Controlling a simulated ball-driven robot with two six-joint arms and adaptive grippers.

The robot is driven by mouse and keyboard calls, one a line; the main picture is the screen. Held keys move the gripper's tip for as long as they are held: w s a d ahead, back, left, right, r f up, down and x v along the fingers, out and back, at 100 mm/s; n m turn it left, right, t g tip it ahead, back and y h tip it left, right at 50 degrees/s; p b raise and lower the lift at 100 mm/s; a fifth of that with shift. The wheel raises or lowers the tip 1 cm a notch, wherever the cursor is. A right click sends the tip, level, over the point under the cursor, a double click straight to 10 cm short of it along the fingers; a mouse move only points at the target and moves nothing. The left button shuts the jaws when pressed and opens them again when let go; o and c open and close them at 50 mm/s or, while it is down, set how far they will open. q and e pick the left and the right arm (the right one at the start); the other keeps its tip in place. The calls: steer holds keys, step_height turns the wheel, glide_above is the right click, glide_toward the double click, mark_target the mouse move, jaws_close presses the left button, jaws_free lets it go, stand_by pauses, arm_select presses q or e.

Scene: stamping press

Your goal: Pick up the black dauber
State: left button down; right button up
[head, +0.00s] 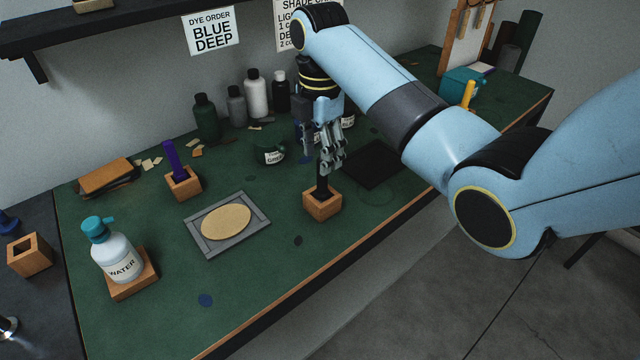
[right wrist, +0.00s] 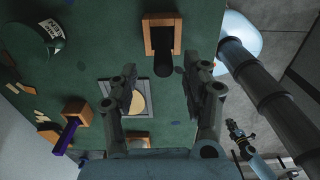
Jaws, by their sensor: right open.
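The black dauber (head: 322,187) stands upright in a small wooden block holder (head: 322,206) near the table's front edge. My right gripper (head: 329,168) is open just above it, its fingers pointing down towards the dauber's top. In the right wrist view the dauber (right wrist: 163,64) shows end-on beside its wooden holder (right wrist: 162,20), ahead of and between the two open fingers (right wrist: 168,85). I cannot tell whether the fingers touch it. What looks like my left gripper (right wrist: 237,132) shows small at the right of the wrist view; its jaws are unclear.
A purple dauber (head: 171,158) stands in another holder at left. A grey frame (head: 205,243) with a tan oval piece lies between. A water bottle (head: 114,256) stands front left, several bottles (head: 256,95) at the back, a black pad (head: 372,165) to the right.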

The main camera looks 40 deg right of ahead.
mark_target(322, 178)
steer(key=shift+f, duration=0.75)
steer(key=f, duration=0.2)
steer(key=f+p, duration=0.1)
steer(key=f, duration=0.1)
steer(key=shift+s+d+f, duration=0.15)
steer(key=shift+s+f, duration=0.05)
steer(key=shift+f, duration=0.25)
steer(key=shift+c, duration=0.9)
steer(key=c, duration=0.5)
arm_select(q)
steer(key=shift+w+r, duration=0.6)
steer(key=shift+r, duration=0.1)
arm_select(e)
jaws_close()
